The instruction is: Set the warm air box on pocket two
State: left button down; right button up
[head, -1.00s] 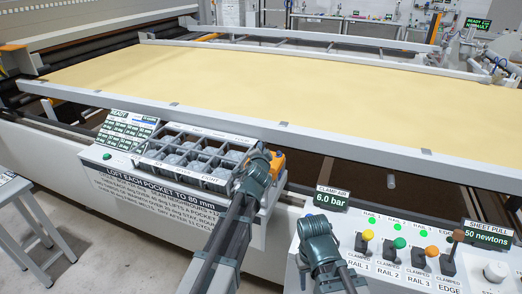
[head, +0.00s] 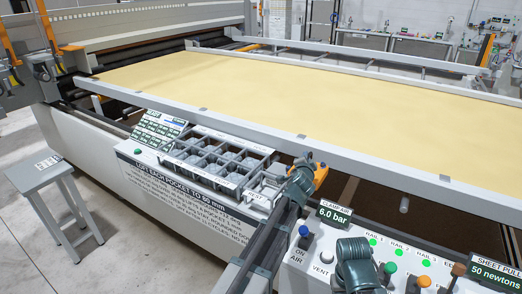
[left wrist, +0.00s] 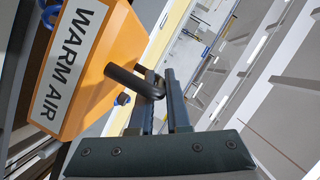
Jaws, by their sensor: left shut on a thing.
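The warm air box (left wrist: 105,60) is orange with a white "WARM AIR" label and a dark handle, seen large in the left wrist view. My left gripper (left wrist: 158,100) is shut on that handle. In the head view the box (head: 320,176) is a small orange patch, mostly hidden behind my left gripper (head: 303,164), just right of the pocket tray. The pocket tray (head: 168,158) is grey with two rows of pockets. Its pocket numbers are too small to read. My right wrist (head: 357,265) is at the bottom of the head view, its fingers not visible.
A control panel (head: 318,245) with coloured levers is at the lower right, under a "6.0 bar" display (head: 330,216). The frame's white rail (head: 300,150) runs behind the tray. A grey stool (head: 42,175) stands at the left.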

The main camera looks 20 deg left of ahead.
pick_arm(q)
notch_tip(320, 180, up, 6)
jog(key=p, duration=0.5)
jog(key=shift+r+p, duration=0.2)
jog(key=shift+p, duration=0.2)
notch_tip(320, 180, down, 7)
jog(key=b, duration=0.6)
jog(key=shift+b, duration=0.4)
jog(key=shift+r, duration=0.15)
